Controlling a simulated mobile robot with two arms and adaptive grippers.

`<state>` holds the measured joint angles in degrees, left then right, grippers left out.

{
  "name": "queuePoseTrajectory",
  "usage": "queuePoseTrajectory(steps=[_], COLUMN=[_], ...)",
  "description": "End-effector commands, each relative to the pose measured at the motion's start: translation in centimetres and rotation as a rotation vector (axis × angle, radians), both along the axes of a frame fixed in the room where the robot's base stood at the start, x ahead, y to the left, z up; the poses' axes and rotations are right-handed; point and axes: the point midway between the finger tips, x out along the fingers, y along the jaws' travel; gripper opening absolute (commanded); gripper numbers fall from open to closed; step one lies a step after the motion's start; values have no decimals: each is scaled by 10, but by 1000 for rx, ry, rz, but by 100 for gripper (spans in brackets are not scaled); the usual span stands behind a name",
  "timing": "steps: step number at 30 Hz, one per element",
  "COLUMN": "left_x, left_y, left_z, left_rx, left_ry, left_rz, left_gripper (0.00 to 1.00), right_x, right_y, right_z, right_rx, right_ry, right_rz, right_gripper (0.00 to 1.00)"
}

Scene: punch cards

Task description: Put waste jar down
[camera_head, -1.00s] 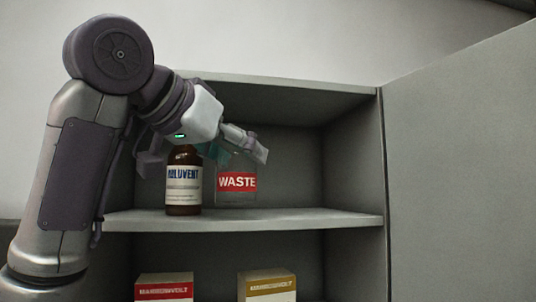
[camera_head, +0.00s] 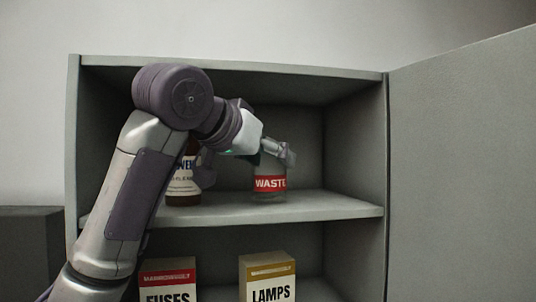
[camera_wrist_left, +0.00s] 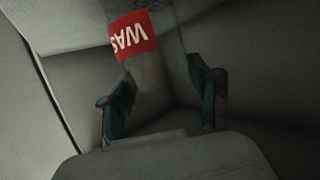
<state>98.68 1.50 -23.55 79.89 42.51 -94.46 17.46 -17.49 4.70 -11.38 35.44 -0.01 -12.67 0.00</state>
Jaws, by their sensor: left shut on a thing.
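The waste jar (camera_head: 270,184) is clear with a red label reading WASTE. It is upright over the upper shelf of the grey cabinet, right of the brown bottle; I cannot tell whether its base touches the shelf. My left gripper (camera_head: 276,152) reaches in from the left and is shut on the jar's upper part. In the left wrist view the jar's red label (camera_wrist_left: 133,35) shows at the top, and the clear body lies between the two fingers (camera_wrist_left: 162,103). My right gripper is not in view.
A brown bottle (camera_head: 184,186) stands on the upper shelf (camera_head: 325,204), partly behind my left arm. A red-topped FUSES box (camera_head: 168,277) and a LAMPS box (camera_head: 267,275) stand below. The shelf right of the jar is clear. A grey panel (camera_head: 460,170) borders the right.

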Motion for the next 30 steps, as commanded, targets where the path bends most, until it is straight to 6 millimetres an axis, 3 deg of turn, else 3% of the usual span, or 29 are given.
queuePoseTrajectory(steps=[3,4,8,20,30], left_x=[0,0,0,-2,-53], left_y=[0,0,0,1,34], left_z=[-4,-3,-3,1,19], left_rx=[-1,0,0,-1,-1], left_ry=[-1,0,0,-1,-6], left_rz=[0,0,0,0,0], left_gripper=[21,65,87,87,87], right_x=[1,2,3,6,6], right_y=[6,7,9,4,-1], right_z=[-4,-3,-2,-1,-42], right_rx=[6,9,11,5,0], right_ry=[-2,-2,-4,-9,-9], right_rz=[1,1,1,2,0], right_gripper=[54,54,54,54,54])
